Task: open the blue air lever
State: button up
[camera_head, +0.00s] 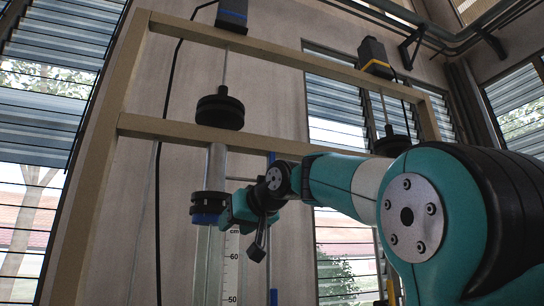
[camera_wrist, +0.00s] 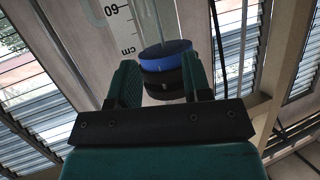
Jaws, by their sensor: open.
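My gripper (camera_head: 228,208) is at the middle of the head view, beside a black collar with a blue band (camera_head: 208,206) on a clear vertical tube. In the wrist view my gripper (camera_wrist: 161,66) is open, with its two teal fingers apart. The blue-banded collar (camera_wrist: 166,52) appears between and beyond the fingertips there. I cannot tell whether the fingers touch it. No part is clearly recognisable as the blue air lever; a lever handle cannot be made out.
A wooden frame (camera_head: 230,143) crosses above my gripper. Black weights (camera_head: 220,110) hang on rods under a blue-banded box (camera_head: 232,16) and a yellow-banded box (camera_head: 374,57). A scale (camera_head: 232,265) marked in cm stands below the collar. Louvred windows (camera_head: 50,75) are behind.

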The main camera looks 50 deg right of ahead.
aim_at(273, 160)
jog(key=s+d+r+m+t+h+p, duration=0.1)
jog(key=s+d+r+m+h+p, duration=0.2)
jog(key=r, duration=0.6)
jog(key=s+d+r+t+h, duration=0.1)
jog(key=s+d+r+h, duration=0.35)
jog(key=r, duration=0.55)
jog(key=shift+y, duration=0.65)
jog(key=shift+s+d+p+x, duration=0.15)
jog(key=shift+p+x, duration=0.25)
jog(key=shift+x, duration=1.2)
jog(key=shift+d+p+x, duration=0.15)
jog(key=shift+p+x, duration=0.3)
jog(key=shift+x, duration=1.15)
jog(key=shift+s+d+p+x, duration=0.15)
jog(key=shift+p+x, duration=0.25)
jog(key=shift+x, duration=1.25)
jog(key=shift+f, duration=0.15)
grip_shut()
